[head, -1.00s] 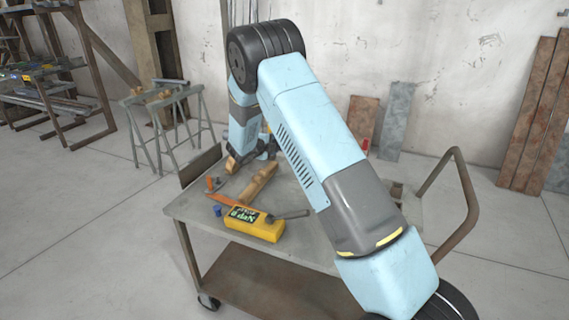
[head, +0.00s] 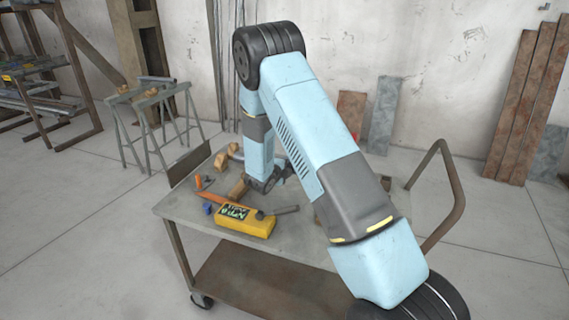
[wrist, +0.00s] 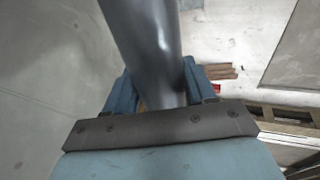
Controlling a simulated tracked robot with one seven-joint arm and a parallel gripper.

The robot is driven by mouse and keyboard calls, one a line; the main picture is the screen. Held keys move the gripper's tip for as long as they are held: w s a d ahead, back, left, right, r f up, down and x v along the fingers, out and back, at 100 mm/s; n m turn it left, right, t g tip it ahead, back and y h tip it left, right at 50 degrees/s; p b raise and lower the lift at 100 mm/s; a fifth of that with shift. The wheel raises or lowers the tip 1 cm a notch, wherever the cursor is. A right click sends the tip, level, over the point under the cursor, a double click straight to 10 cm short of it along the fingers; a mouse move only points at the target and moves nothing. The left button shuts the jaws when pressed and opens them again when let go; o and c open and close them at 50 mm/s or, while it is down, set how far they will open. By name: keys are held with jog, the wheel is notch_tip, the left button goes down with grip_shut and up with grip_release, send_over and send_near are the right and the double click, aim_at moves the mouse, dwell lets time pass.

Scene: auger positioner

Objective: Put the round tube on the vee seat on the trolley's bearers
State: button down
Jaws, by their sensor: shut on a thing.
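In the wrist view, a smooth grey round tube (wrist: 150,45) runs between the blue fingers of my gripper (wrist: 160,88), which is shut on it. The tube crosses the picture from the top toward the gripper's dark plate. In the head view, my gripper is low over the back of the trolley (head: 180,208), mostly hidden by my arm. Wooden bearers (head: 238,188) lie on the trolley top beside it, with another wooden piece (head: 220,160) farther back. A short grey piece (head: 236,152) shows by that wood; I cannot tell if it is the held tube. The vee seat is not clear.
A yellow box (head: 246,221), a rust-orange strip (head: 212,198), a small blue item (head: 207,208) and a dark rod (head: 283,210) lie near the front of the trolley. The trolley's handle (head: 455,185) rises at the right. A trestle (head: 150,115) stands behind left.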

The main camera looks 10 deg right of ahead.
jog(key=shift+s+d+f, duration=0.25)
jog(key=shift+f, duration=1.7)
jog(key=shift+c, duration=1.9)
grip_release()
jog(key=shift+s, duration=0.1)
